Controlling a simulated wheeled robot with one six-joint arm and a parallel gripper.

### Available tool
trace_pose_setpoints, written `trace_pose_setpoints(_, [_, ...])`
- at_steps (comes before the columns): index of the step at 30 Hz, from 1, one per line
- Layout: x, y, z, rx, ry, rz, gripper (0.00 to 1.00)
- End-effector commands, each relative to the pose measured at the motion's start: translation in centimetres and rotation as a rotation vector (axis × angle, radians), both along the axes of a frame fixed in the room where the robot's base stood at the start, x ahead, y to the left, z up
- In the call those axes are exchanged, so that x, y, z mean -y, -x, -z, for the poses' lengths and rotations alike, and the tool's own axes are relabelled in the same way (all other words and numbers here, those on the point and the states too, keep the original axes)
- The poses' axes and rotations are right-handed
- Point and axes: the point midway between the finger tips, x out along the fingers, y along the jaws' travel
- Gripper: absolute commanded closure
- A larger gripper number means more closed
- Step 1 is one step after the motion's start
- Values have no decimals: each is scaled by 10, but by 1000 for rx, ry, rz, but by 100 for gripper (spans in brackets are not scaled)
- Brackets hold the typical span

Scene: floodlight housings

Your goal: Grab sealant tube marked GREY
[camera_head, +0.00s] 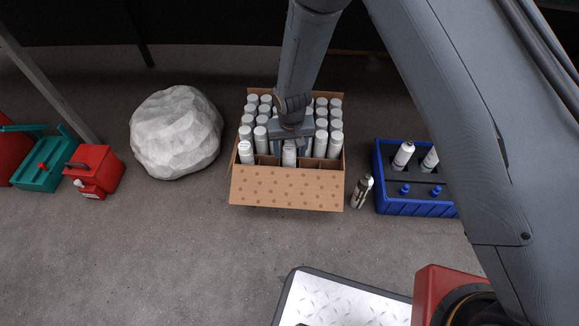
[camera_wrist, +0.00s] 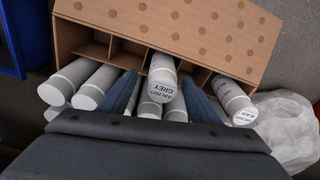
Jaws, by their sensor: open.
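The sealant tube marked GREY (camera_wrist: 162,78) is white with a printed end face. It stands in the front row of a partitioned cardboard box, and its end shows in the head view (camera_head: 289,154) just below my gripper (camera_head: 290,138). In the wrist view my gripper's two blue-grey fingers (camera_wrist: 158,88) are open, one on each side of this tube. I cannot tell whether they touch it. The fingers and palm hide part of the neighbouring tubes. A tube marked BLACK (camera_wrist: 237,104) stands to the right in the wrist view.
The cardboard box (camera_head: 287,188) holds several similar tubes, with some empty front cells. A dark can (camera_head: 361,191) stands on the floor beside it. A blue crate (camera_head: 413,208) is at right, a grey rock (camera_head: 176,132) and a red container (camera_head: 97,170) at left.

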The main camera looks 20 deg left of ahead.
Motion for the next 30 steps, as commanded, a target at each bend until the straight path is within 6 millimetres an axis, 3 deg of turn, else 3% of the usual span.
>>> trace_pose_setpoints(7, [-5,-3,35,0,1,-1,43])
trace_pose_setpoints(15, [-5,-3,36,0,0,0,44])
trace_pose_setpoints(25, [-5,-3,36,0,0,0,100])
trace_pose_setpoints(30, [-5,-3,36,0,0,0,100])
